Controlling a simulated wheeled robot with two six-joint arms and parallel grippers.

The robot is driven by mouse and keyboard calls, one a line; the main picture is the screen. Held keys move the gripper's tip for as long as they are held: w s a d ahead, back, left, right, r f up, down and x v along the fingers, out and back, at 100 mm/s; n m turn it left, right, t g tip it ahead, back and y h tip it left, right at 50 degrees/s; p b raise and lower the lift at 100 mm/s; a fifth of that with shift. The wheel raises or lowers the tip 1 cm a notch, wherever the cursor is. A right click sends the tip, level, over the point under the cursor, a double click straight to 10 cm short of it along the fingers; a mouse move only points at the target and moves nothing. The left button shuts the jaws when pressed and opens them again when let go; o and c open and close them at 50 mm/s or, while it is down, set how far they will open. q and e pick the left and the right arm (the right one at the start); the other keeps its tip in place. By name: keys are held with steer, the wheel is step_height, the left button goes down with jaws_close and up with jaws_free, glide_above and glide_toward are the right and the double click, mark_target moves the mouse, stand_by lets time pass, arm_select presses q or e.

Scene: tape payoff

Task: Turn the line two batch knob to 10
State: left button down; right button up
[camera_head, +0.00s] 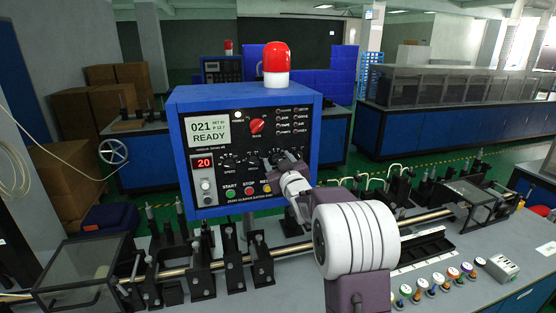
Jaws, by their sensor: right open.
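The blue control box (180,150) stands in the middle behind the machine, with a black front panel. Its screen (209,131) reads "021" and "READY". A red knob (257,126) sits on the panel's upper part. A row of small dark knobs (229,158) runs below it; the one at the left is labelled "SPEED". I cannot read which knob is line two batch. My right gripper (281,163) is open at the panel's right half, in front of the knob row, and hides part of it. I cannot tell whether it touches a knob. My left gripper is out of view.
A red lamp (277,57) tops the box. A red display (203,162) reads "20", and start and stop buttons (249,191) line the panel's bottom. Metal rods and black brackets (230,255) cross the machine in front. Several colored spools (433,291) stand front right.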

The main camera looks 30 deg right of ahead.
steer(key=shift+d, duration=0.15)
steer(key=c, duration=0.7)
jaws_close()
steer(key=shift+f+n+b, duration=0.15)
steer(key=shift+n+b, duration=0.35)
steer(key=shift+b, duration=0.25)
steer(key=shift+a+n+b, duration=0.15)
steer(key=shift+n+b, duration=2.35)
steer(key=shift+n, duration=0.15)
steer(key=shift+a+n+b, duration=0.1)
steer(key=shift+n+b, duration=2.4)
steer(key=shift+n, duration=0.45)
steer(key=o, duration=0.7)
jaws_free()
